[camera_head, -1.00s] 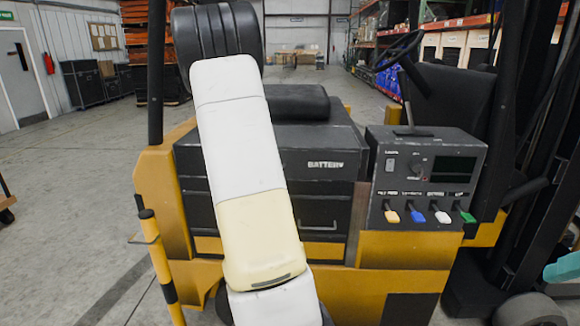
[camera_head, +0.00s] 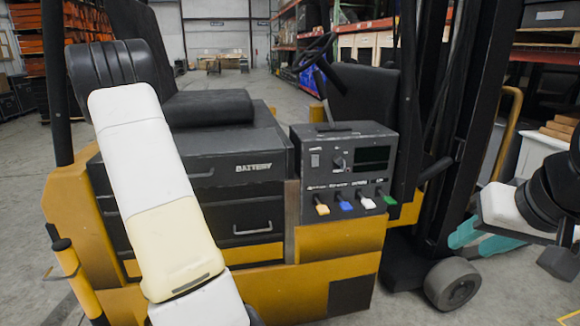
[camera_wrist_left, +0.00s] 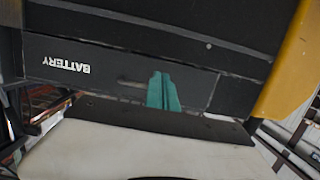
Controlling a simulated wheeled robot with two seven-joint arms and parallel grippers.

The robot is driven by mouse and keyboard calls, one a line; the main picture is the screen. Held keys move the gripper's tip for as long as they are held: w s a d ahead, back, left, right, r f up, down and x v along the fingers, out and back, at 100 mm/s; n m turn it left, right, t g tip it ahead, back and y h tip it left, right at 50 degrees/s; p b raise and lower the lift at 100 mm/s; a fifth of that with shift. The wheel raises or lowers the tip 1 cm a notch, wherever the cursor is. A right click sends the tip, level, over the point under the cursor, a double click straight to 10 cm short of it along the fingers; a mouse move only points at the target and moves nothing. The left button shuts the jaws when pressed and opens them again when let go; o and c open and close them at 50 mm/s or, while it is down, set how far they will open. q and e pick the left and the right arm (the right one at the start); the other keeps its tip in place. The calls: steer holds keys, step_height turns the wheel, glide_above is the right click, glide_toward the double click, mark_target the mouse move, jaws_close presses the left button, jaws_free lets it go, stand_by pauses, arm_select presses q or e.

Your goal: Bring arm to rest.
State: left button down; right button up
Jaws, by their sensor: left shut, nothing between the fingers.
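My left arm (camera_head: 160,205) is white and cream and rises across the left of the head view, in front of the forklift. Its gripper is not visible there. In the left wrist view my left gripper (camera_wrist_left: 162,92) shows its teal fingers together, with nothing between them, against the dark battery drawer front (camera_wrist_left: 120,68). I cannot tell whether they touch it. My right gripper (camera_head: 466,243) is at the right of the head view, near the forklift's mast base. Its two teal fingers look apart and empty, partly covered by the white and black wrist.
The yellow and black forklift (camera_head: 270,290) fills the middle. Its control box (camera_head: 345,165) carries coloured levers. A striped post (camera_head: 80,283) stands at lower left and a wheel (camera_head: 452,284) at lower right. Open floor (camera_head: 490,300) shows at right.

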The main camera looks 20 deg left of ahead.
arm_select(q)
steer(key=w+d+r+m+g+h, duration=0.1)
steer(key=w+d+r+m+h, duration=0.15)
steer(key=d+r, duration=0.6)
steer(key=w+d+r+m+g+h, duration=0.1)
steer(key=d+r+g+h, duration=0.15)
steer(key=d, duration=1.15)
steer(key=s+d+r+m+g+h, duration=0.1)
steer(key=s+d+r+h, duration=0.1)
steer(key=s+d, duration=0.6)
steer(key=s+d+r+m+g+h, duration=0.2)
steer(key=s+d+r+h, duration=0.1)
steer(key=s+d, duration=0.6)
steer(key=shift+s+d, duration=0.25)
steer(key=shift+d, duration=0.4)
